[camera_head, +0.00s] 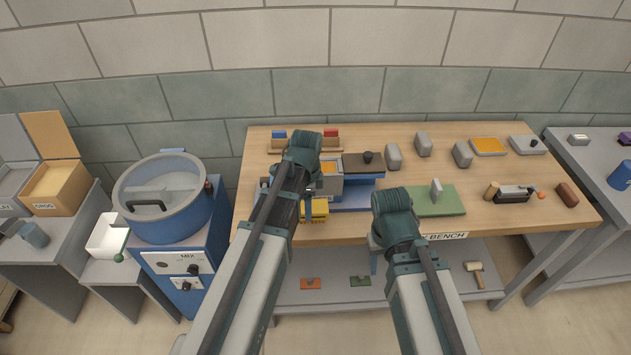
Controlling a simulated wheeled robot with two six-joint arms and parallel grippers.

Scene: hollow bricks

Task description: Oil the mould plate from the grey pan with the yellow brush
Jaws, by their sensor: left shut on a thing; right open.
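My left gripper (311,192) is shut on the yellow brush (315,211), a yellow block with a dark toothed edge, at the front of the blue machine on the bench. My arm hides part of it. A grey box with an orange surface (329,168) sits on the machine beside a dark plate with a black knob (364,166); I cannot tell which part is the mould plate. A shallow grey pan with orange content (488,146) lies at the bench's back right. My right gripper (377,242) is at the bench's front edge, empty, its fingers mostly hidden by my wrist.
Several grey blocks (423,144) stand mid-bench. A green board (440,203) with an upright grey piece lies right of my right wrist. Another grey tray (527,145) and a black tool (514,193) lie to the right. A blue mixer (172,225) stands left of the bench.

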